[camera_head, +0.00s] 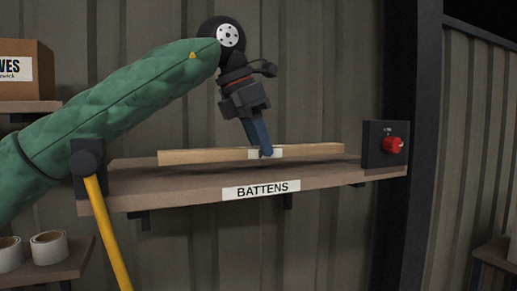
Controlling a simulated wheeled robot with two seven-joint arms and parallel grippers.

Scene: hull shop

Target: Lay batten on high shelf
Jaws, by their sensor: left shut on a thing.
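A long pale wooden batten (205,156) with a white patch at its middle lies lengthwise along the high shelf (160,187), which has a BATTENS label (261,190) on its front edge. My left gripper (266,153) points down and is shut on the batten at the white patch. The batten is at or just above the shelf top; I cannot tell whether it touches. Its ends are both over the shelf. My right gripper is not in view.
A dark box with a red knob (393,145) stands at the shelf's right end. A yellow bar (107,233) with a dark head is at the left end. A cardboard box (25,68) and white rolls (48,246) sit on shelves at left. The wall is close behind.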

